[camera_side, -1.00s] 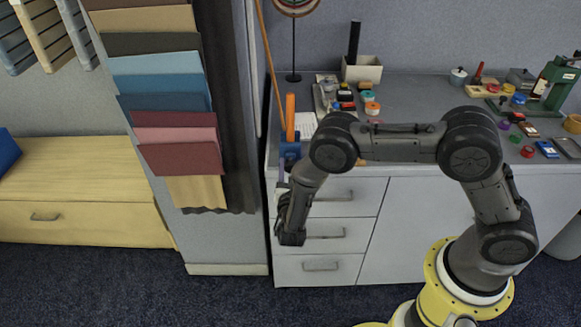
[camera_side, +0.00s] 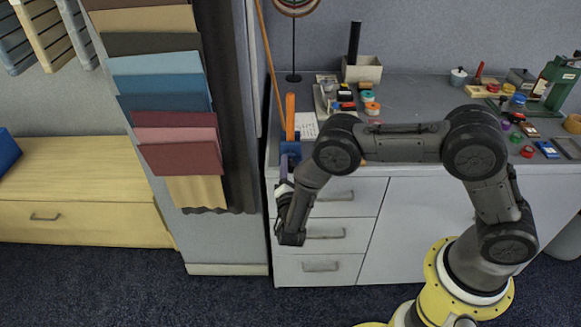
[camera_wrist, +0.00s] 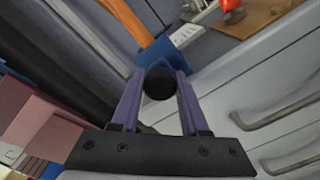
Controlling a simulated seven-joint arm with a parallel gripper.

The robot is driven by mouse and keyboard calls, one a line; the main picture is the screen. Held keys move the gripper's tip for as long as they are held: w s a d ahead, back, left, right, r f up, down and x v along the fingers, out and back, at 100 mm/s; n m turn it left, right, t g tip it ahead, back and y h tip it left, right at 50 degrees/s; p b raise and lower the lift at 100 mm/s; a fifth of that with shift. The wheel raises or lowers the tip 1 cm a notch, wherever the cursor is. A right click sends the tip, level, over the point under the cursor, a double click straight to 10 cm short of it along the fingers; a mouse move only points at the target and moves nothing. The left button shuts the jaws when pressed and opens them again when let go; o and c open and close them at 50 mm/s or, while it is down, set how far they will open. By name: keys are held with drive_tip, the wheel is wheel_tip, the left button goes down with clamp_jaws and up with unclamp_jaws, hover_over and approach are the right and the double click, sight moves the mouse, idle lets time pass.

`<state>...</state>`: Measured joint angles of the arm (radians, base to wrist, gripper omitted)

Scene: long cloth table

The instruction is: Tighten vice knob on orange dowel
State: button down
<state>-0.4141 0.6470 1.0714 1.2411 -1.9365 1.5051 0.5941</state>
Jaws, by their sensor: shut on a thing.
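The orange dowel (camera_side: 290,115) stands upright in the blue vice (camera_side: 291,148) at the left front edge of the worktop. In the wrist view the dowel (camera_wrist: 128,22) runs up from the blue vice (camera_wrist: 163,50). The round black vice knob (camera_wrist: 158,83) sits between the two purple-grey fingers of my gripper (camera_wrist: 157,90), which is shut on it. In the side view my gripper (camera_side: 286,177) is just below the vice, at the front of the cabinet, and the knob is hidden.
Drawer handles (camera_side: 324,235) stick out of the cabinet front close to my wrist. A partition with hanging colour samples (camera_side: 180,158) stands just left. Tape rolls (camera_side: 370,108), a pale box (camera_side: 362,70) and small tools crowd the worktop behind and to the right.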

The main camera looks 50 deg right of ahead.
drive_tip(key=m, duration=1.1)
drive_tip(key=shift+m, duration=0.4)
idle(0.3)
drive_tip(key=shift+c, duration=2)
unclamp_jaws()
